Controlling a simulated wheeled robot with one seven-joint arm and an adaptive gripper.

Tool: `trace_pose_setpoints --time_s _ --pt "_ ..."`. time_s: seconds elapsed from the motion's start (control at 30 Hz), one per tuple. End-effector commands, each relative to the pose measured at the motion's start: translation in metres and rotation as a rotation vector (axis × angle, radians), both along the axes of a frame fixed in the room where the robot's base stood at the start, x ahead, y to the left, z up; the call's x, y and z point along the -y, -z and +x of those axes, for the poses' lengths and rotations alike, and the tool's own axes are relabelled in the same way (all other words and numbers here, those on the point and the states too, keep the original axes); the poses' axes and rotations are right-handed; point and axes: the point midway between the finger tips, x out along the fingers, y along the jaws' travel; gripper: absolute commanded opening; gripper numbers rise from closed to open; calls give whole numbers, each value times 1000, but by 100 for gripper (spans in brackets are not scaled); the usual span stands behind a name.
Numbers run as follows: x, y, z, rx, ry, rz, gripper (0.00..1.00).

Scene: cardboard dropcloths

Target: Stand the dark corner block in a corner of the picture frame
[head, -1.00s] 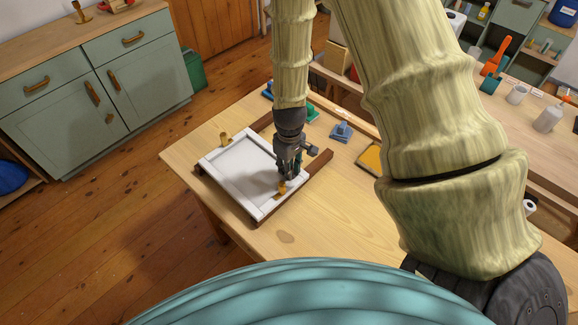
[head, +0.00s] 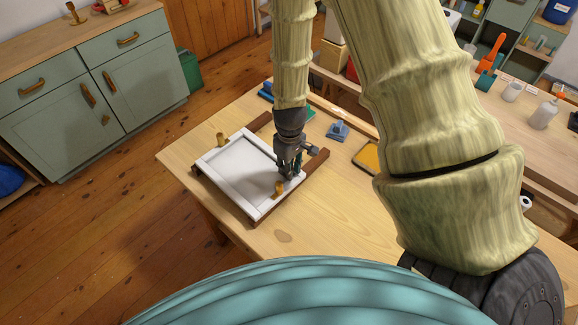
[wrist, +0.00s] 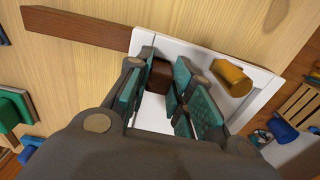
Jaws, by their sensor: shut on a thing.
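The white picture frame (head: 238,202) lies flat on the wooden table; its border also shows in the wrist view (wrist: 262,80). My gripper (head: 286,175) is over the frame's right side in the head view. In the wrist view, its green-padded fingers (wrist: 160,92) are shut on the dark corner block (wrist: 158,72), which is brown and partly hidden by them. I cannot tell whether the block touches the frame. Another gold-coloured block (head: 221,140) stands at the far left corner.
A dark wooden rail (head: 317,163) lies along the frame's right side. A blue object (head: 338,131) and a yellow-topped tray (head: 366,157) sit farther right on the table. Green and blue items lie at the back. The table's front area (head: 290,236) is clear.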

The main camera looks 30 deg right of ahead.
Motion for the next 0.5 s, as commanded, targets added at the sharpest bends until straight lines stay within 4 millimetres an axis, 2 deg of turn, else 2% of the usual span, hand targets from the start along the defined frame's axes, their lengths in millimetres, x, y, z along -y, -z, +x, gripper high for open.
trace_pose_setpoints --time_s 0.17,0.2,0.3,0.5 --pt "0 0 0 0 0 0 8" --pt "0 0 0 0 0 0 30" --pt "0 0 0 0 0 0 48" --pt "0 0 0 0 0 0 48"
